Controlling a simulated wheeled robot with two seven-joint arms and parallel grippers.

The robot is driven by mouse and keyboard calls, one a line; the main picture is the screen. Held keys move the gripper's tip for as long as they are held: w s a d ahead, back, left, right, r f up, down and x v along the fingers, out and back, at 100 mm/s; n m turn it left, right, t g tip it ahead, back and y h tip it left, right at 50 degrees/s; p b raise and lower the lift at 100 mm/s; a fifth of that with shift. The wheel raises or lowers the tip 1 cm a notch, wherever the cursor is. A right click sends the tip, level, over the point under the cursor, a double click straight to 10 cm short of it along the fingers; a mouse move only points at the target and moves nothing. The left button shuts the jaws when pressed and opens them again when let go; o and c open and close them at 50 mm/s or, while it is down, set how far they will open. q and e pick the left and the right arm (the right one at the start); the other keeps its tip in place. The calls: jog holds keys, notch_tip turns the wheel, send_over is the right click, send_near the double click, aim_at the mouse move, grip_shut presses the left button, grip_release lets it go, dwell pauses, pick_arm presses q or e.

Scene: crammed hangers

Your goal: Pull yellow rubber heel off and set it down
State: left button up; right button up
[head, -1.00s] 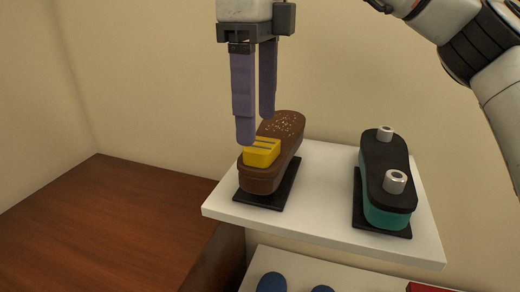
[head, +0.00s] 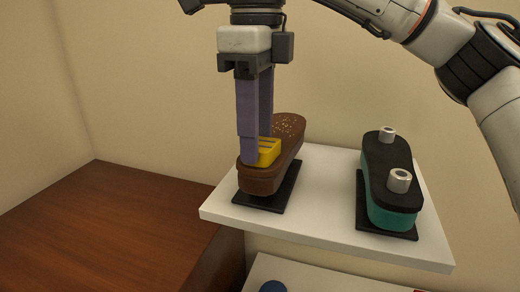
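The yellow rubber heel (head: 268,151) sits on the near end of a brown shoe-shaped sole (head: 284,163), on a black base plate on a white shelf. My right gripper (head: 258,150) points down with its purple fingers at the heel. One finger is in front of the heel's left part and hides it; the other reaches down behind it. The fingers look apart, one on each side of the heel; I cannot tell whether they touch it. My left gripper is not in the head view.
A teal and black sole (head: 385,195) with two metal posts stands on its own plate to the right. The white shelf (head: 320,230) has free room between the soles. A brown wooden surface (head: 95,230) at left is bare. A lower shelf shows below.

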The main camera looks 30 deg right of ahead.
grip_shut()
jog(key=shift+r+p, duration=1.1)
jog(key=shift+r, duration=0.1)
notch_tip(320, 180, up, 7)
jog(key=shift+f, duration=0.2)
dwell(0.5)
